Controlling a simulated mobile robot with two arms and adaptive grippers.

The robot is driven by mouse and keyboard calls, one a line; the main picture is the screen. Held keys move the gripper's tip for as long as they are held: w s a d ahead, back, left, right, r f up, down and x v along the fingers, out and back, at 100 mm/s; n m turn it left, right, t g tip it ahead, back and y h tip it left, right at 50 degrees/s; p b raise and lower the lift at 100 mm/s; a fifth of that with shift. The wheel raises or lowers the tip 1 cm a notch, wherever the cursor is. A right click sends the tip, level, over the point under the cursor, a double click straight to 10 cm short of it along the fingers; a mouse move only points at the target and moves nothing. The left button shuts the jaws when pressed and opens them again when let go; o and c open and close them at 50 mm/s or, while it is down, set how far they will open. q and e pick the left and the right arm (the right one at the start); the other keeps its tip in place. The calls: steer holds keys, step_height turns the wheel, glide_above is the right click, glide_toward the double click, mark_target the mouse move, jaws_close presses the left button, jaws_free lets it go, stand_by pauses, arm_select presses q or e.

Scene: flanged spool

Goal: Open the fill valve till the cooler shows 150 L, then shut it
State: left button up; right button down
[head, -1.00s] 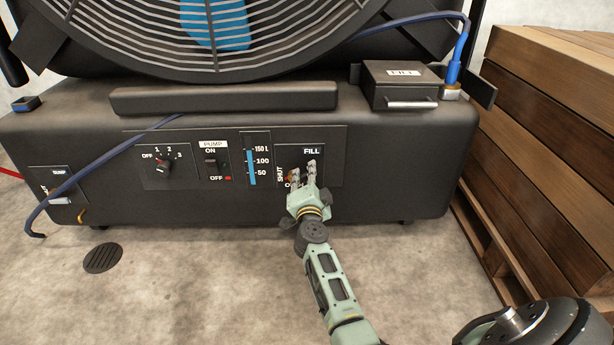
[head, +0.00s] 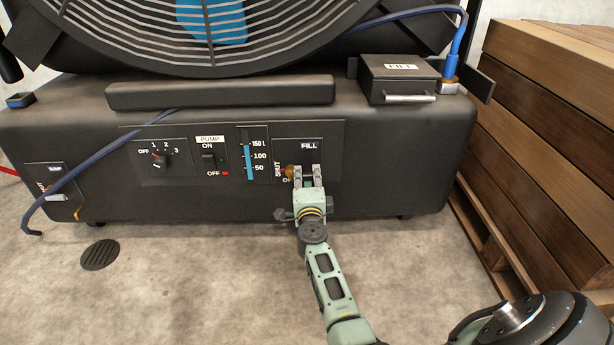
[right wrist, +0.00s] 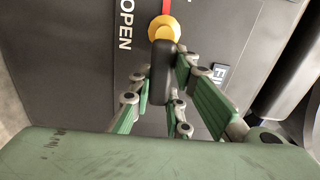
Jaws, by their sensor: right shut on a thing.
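The fill valve has a brass hub (head: 290,171) on the FILL panel (head: 312,150), beside the word SHUT. The right wrist view shows its yellow hub (right wrist: 164,27) and black handle (right wrist: 163,70). A red mark runs from the hub on the side away from the handle, toward SHUT in the head view. My right gripper (head: 306,172) is shut on the handle, with green fingers on both sides of it. The level gauge (head: 248,155) has a blue column with its top near the 150 L mark; the exact reading is too small to tell. My left gripper is not in view.
The pump switch (head: 209,160) and a rotary dial (head: 161,160) are left of the gauge. A black lidded box (head: 398,80) sits on the cooler's ledge. Stacked timber (head: 545,110) stands close on the right. The floor (head: 200,270) in front is mostly clear.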

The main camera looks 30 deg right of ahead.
steer(key=shift+s+a+f+m, duration=0.1)
steer(key=shift+f+m, duration=0.2)
steer(key=shift+f, duration=0.25)
steer(key=c, duration=1.6)
jaws_free()
steer(key=shift+r, duration=0.1)
steer(key=shift+c, duration=0.2)
steer(key=shift+r, duration=0.2)
